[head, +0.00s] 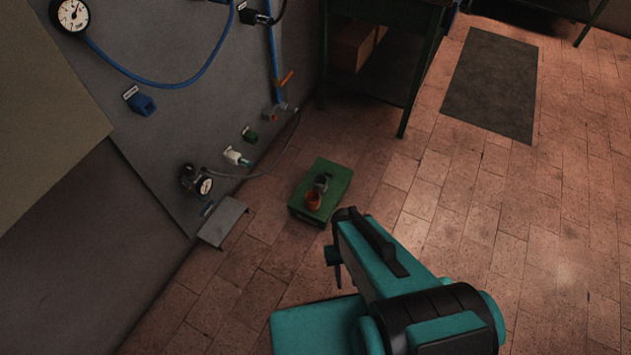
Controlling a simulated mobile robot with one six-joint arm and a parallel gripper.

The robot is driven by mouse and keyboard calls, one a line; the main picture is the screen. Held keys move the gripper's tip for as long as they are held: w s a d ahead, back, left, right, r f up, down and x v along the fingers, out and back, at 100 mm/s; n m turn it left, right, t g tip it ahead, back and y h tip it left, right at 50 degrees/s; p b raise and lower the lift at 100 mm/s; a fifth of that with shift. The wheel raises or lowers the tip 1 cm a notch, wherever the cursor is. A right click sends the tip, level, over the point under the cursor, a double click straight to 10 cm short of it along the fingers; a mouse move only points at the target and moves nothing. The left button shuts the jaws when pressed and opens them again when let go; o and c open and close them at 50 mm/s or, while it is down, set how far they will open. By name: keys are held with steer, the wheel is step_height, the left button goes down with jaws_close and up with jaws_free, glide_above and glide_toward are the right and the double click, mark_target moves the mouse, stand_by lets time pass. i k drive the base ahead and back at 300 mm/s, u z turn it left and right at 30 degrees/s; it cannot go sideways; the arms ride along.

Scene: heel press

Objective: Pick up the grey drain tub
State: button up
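A small grey tub (321,182) stands upright on a green box (341,179) on the tiled floor, just behind an orange tub (313,200). The orange tub partly covers its near side. My teal arm reaches in from the lower right. My gripper (336,264) is small and dark at the arm's far end, to the right of and nearer than the green box, apart from the grey tub. Its fingers are too small and dark to tell whether they are open or shut.
A grey wall panel on the left carries gauges (70,14), blue hose and valves. A small grey shelf (222,221) juts from its foot. A dark-legged table (379,45) stands behind the green box. A dark mat (492,84) lies at the back right. The right floor is clear.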

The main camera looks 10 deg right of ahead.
mark_target(319, 181)
steer(key=z, duration=0.05)
steer(key=i, duration=0.2)
steer(key=u, duration=0.2)
steer(key=k, duration=0.85)
steer(key=u, duration=0.55)
steer(key=k, duration=0.55)
steer(key=u, duration=0.8)
steer(key=i, duration=1.8)
steer(key=u, duration=0.1)
